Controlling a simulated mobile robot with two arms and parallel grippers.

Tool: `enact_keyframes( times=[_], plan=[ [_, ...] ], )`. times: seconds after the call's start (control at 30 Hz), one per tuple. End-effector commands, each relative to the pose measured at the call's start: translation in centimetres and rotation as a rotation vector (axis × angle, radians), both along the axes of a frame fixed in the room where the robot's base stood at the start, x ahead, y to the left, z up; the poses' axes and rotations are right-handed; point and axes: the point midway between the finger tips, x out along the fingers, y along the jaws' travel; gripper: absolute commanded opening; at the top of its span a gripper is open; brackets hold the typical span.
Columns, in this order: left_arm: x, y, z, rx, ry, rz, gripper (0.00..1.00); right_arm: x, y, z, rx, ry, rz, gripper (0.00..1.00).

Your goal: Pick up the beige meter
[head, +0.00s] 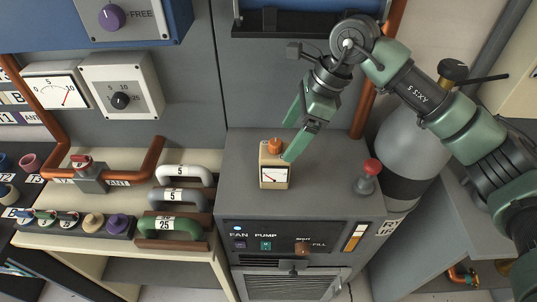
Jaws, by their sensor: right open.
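The beige meter (274,175) is a small upright box with a white dial face and an orange knob on top. It stands on top of the grey cabinet (240,165). My right gripper (288,141) reaches in from the upper right with its green fingers spread. One fingertip is close to the meter's upper right side and the other is behind and above it. I cannot tell whether a finger touches the meter. My left gripper is not in view.
A red-topped knob (371,168) stands on the cabinet to the right of the meter. A grey cylinder (410,145) is beside the cabinet. The cabinet's front top is clear.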

Motion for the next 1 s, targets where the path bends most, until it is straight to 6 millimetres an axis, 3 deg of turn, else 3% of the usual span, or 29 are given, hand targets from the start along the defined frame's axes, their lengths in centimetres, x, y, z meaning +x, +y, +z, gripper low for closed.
enact_keyframes(
  times=[0.2,0.53,0.7,0.93,1.0],
  plan=[
    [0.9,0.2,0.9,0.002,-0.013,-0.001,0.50,-0.1,0.8,-1.5,0.000,0.004,0.002,0.82],
    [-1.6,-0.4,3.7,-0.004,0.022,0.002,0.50,0.0,3.0,-5.1,0.001,0.005,0.000,0.82],
    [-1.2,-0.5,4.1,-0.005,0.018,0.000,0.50,0.0,3.6,-6.8,0.002,0.002,0.001,0.82],
    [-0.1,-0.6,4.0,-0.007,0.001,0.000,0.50,0.1,3.6,-7.0,0.001,0.000,0.001,0.82],
    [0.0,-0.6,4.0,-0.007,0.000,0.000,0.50,0.1,3.6,-7.0,0.001,0.000,0.000,0.62]
  ],
)
